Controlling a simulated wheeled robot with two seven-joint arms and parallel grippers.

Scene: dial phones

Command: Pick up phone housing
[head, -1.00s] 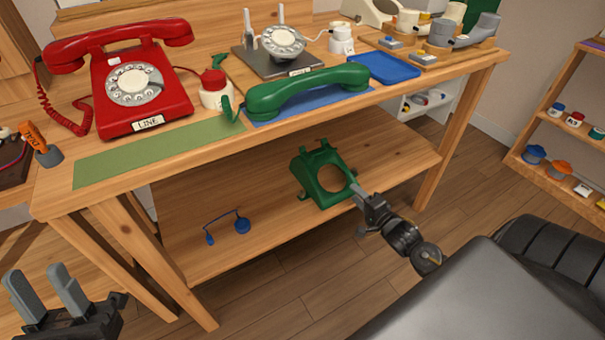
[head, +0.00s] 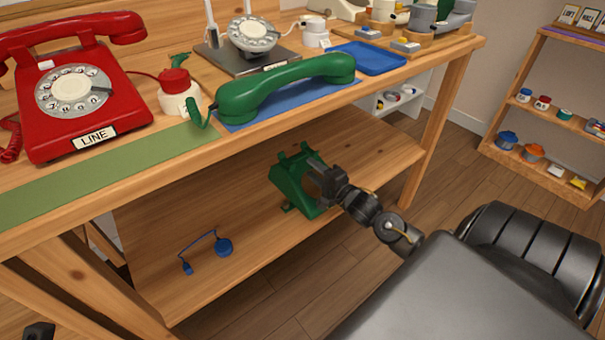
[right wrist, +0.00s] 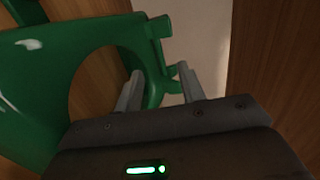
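The green phone housing (head: 290,187), with a large round hole, stands on the lower shelf under the workbench. It fills the left of the right wrist view (right wrist: 35,75). My right gripper (head: 318,172) is at the housing's right side. In the right wrist view my right gripper (right wrist: 158,84) has its fingers apart, one at the hole and one outside the rim. The green rim shows between them, with gaps beside it; contact is not clear. Only a dark tip of my left gripper (head: 38,332) shows at the bottom left edge.
A blue corded part (head: 222,247) lies on the lower shelf (head: 250,235). Above, the workbench holds a red phone (head: 75,90), a green handset (head: 285,85), a dial on a stand (head: 252,35) and a blue tray (head: 366,58). The bench leg (head: 440,125) stands right of the housing.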

